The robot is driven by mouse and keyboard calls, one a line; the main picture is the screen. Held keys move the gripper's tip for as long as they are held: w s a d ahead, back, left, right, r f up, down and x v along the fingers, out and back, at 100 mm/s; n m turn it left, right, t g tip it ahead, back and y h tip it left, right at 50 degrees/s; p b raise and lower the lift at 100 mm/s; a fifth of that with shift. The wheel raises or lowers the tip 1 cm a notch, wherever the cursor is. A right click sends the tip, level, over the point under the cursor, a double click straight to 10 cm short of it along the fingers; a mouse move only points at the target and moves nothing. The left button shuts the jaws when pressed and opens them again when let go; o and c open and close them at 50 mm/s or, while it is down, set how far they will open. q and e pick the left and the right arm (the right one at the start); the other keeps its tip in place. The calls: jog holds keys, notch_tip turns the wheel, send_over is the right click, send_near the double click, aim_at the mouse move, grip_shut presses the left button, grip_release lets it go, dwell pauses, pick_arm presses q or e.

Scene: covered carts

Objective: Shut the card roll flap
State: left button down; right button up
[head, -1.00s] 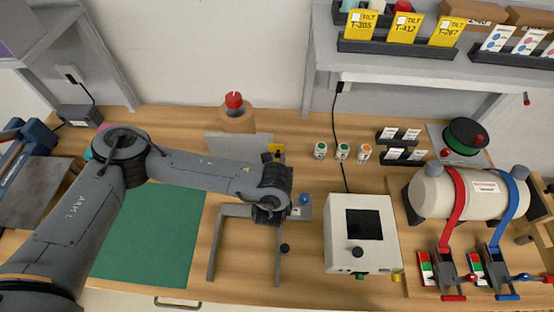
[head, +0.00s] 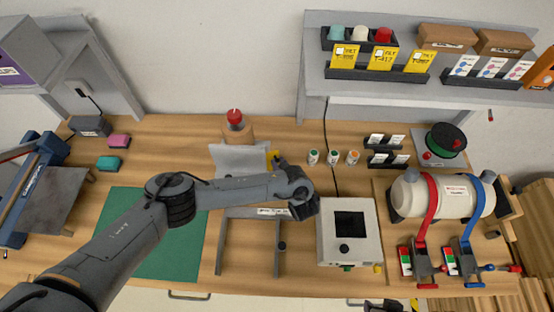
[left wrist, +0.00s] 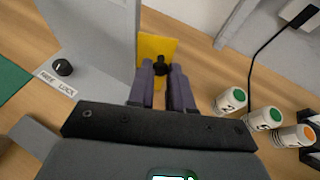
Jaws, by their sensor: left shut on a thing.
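A yellow plate (head: 274,155), which looks like the flap, stands at the right end of a grey panel (head: 238,158). A brown card roll (head: 238,134) with a red top stands behind the panel. In the left wrist view the yellow plate (left wrist: 156,48) is upright, edge beside the grey panel (left wrist: 100,40), with a small black knob (left wrist: 161,66) in front of it. My left gripper (left wrist: 161,76) has its fingers closed around this knob. In the head view the left gripper (head: 280,164) is small and partly hidden by my wrist. A dark part at the bottom edge may be my right gripper (head: 384,305).
Several small lidded jars (head: 333,157) stand right of the plate. A white box with a dark screen (head: 349,245) is in front of them. A grey frame (head: 222,245) and green mat (head: 165,250) lie in front. A strapped tank (head: 455,200) is at right.

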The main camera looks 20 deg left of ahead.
pick_arm(q)
jog(key=shift+w+d+n+g+y, duration=0.15)
jog(key=shift+w+n+g+y, duration=0.2)
jog(key=shift+n+g+y, duration=0.4)
jog(key=shift+w+f+n+g+y+b, duration=0.1)
jog(key=shift+w+n+g+y+b, duration=0.25)
jog(key=shift+n+g, duration=0.35)
jog(key=shift+w+n+g+y+b, duration=0.1)
jog(key=shift+w+n+g+y, duration=0.15)
jog(key=shift+n+g+y, duration=0.25)
jog(key=shift+n, duration=0.25)
jog(key=c, duration=1)
grip_release()
jog(key=shift+w, duration=0.1)
jog(key=shift+c, duration=0.2)
